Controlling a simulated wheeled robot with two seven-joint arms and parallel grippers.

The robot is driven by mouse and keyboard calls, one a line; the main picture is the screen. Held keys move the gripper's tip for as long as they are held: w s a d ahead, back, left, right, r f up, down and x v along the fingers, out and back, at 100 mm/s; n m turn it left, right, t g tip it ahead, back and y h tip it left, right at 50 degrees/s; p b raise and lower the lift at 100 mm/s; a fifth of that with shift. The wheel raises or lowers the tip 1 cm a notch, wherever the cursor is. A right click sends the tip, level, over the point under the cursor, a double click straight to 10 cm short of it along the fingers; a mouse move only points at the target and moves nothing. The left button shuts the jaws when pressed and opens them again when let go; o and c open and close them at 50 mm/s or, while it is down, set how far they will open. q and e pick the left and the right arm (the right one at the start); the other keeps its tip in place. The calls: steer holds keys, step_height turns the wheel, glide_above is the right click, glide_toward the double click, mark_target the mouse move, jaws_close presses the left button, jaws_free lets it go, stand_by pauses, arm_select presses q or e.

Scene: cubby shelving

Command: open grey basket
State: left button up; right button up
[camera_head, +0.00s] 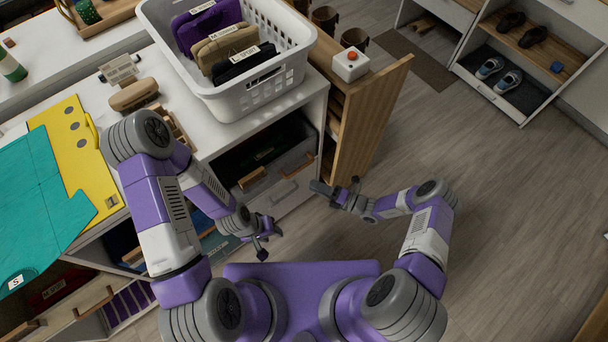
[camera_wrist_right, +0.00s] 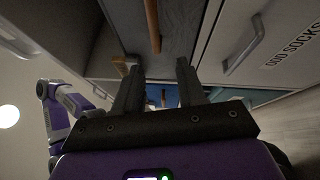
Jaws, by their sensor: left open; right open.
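The grey basket (camera_head: 283,163) sits in a compartment under the white counter, with a wooden handle (camera_head: 251,179) on its front. In the right wrist view the grey basket (camera_wrist_right: 177,35) shows above the fingers, with its wooden handle (camera_wrist_right: 153,26). My right gripper (camera_head: 338,190) is open and empty, in front and to the right of the basket, apart from it. Its spread fingers (camera_wrist_right: 158,82) show in its wrist view. My left gripper (camera_head: 264,238) is open and empty, below the basket front in the head view.
A white drawer (camera_wrist_right: 281,45) labelled "ODD SOCKS" has a metal handle. A white laundry basket (camera_head: 240,98) with labelled folded clothes stands on the counter. A wooden pull-out panel (camera_head: 368,112) stands right of the compartment. The floor (camera_head: 500,190) to the right is clear.

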steer(key=w+a+r+m+t+b, duration=0.1)
steer(key=w+a+m+t, duration=0.1)
steer(key=w+a, duration=0.2)
steer(key=shift+w+a+r, duration=0.15)
steer(key=shift+w+a, duration=0.15)
steer(key=shift+w, duration=0.55)
jaws_close()
